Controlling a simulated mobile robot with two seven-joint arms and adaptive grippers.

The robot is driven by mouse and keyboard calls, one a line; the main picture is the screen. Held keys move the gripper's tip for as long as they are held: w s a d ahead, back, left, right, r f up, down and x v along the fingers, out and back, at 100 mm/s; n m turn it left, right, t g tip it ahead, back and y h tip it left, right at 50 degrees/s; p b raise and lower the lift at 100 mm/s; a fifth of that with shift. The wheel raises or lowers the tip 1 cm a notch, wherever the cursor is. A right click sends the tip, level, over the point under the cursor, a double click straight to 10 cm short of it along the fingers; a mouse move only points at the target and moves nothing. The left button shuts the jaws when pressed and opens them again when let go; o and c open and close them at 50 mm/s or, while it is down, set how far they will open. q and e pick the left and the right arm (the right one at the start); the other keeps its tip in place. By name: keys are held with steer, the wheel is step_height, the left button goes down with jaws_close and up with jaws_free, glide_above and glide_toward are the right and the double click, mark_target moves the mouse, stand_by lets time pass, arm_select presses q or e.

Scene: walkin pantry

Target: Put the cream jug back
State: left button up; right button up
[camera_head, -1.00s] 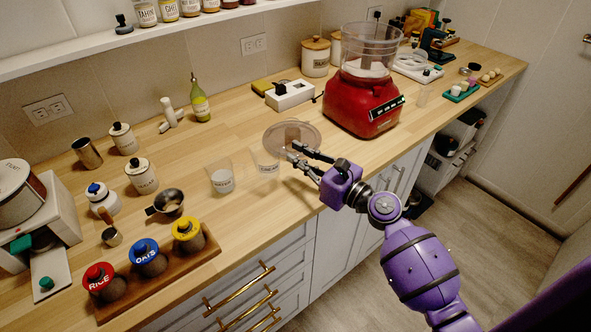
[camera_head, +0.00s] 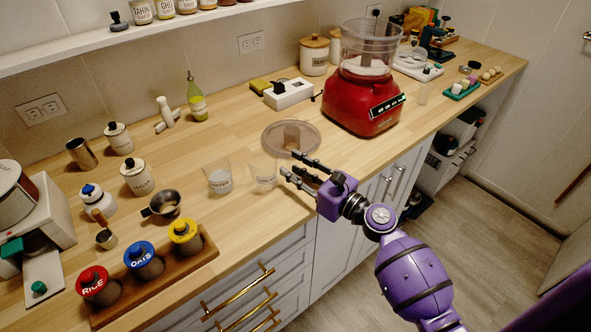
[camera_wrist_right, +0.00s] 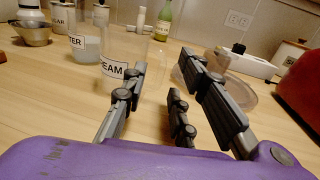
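The cream jug (camera_head: 263,176) is a clear, see-through vessel with a white label, upright on the wooden counter near its front edge. It also shows in the right wrist view (camera_wrist_right: 113,69), its label reading "EAM" beside a finger. My right gripper (camera_head: 290,164) is just right of the jug, fingers apart and pointing toward it. In the right wrist view the fingers (camera_wrist_right: 162,68) are spread with nothing solid between them. The left finger overlaps the jug's label edge; whether it touches cannot be told. My left gripper is out of view.
A clear water jug (camera_head: 218,178) stands close left of the cream jug. A round clear lid or dish (camera_head: 272,140) lies behind. A red food processor (camera_head: 362,105) stands right. A wooden tray (camera_head: 205,262) with lidded jars is front left.

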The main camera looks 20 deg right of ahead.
steer(key=shift+r, duration=0.25)
steer(key=b+v, duration=0.1)
steer(key=v, duration=1.1)
steer(key=shift+b, duration=0.4)
